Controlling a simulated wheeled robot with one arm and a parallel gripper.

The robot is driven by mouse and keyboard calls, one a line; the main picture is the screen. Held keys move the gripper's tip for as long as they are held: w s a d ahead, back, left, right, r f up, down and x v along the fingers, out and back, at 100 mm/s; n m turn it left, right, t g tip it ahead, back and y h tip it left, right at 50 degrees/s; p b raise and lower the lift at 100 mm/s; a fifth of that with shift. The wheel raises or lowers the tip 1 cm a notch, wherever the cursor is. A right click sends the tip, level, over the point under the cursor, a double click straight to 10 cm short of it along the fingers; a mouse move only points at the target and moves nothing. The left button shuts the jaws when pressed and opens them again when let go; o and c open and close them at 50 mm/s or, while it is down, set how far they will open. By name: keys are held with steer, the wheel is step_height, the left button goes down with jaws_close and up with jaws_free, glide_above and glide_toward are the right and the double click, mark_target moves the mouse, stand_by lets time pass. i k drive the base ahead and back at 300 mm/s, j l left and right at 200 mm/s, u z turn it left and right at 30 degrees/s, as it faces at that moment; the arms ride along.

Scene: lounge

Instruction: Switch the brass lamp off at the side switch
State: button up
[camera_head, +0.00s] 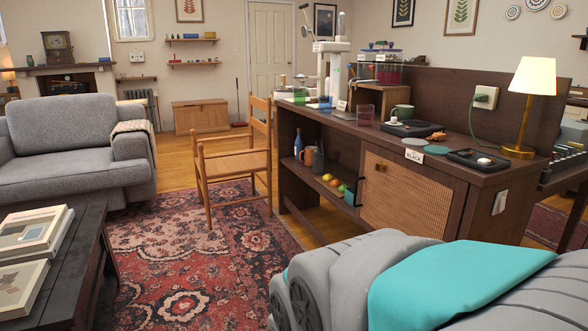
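The brass lamp (526,112) stands at the right end of the dark wooden console (478,180). Its cream shade (533,76) is bright and looks lit. A pale switch plate (500,202) is on the console's right end face, below the top; which way its rocker sits is too small to tell. A socket (485,97) with a plug and a dark green cord is on the raised back panel, left of the lamp. My gripper is not in view, so whether it is open or shut does not show.
A large grey and teal shape (430,285) fills the lower right, before the console. A black tray (478,160) and a "BLACK" card (414,156) lie near the front edge. A wooden chair (232,160) stands left, on the red rug (200,255). Some rug is clear.

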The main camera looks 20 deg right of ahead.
mark_target(502, 204)
steer(key=z, duration=2)
steer(key=i+l+u, duration=0.2)
steer(key=l, duration=0.35)
steer(key=k+j, duration=0.05)
steer(key=k, duration=0.05)
